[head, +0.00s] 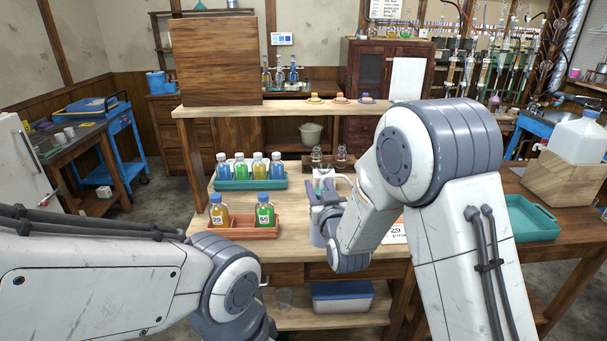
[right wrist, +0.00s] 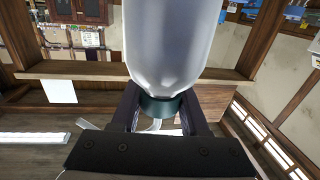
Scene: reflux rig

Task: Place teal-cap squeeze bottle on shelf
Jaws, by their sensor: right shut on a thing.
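The squeeze bottle (right wrist: 172,50) has a translucent whitish body and a teal cap (right wrist: 160,108). My right gripper (right wrist: 160,118) is shut on it at the cap, with one dark finger on each side.
A teal rack (head: 250,184) and an orange tray (head: 240,233) hold capped bottles left of my right gripper. Small glass vessels (head: 316,155) stand behind it. The shelf bears a wooden panel (head: 215,60), small coloured items (head: 340,98) and a white sheet (head: 407,78). Bare shelf lies between panel and items.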

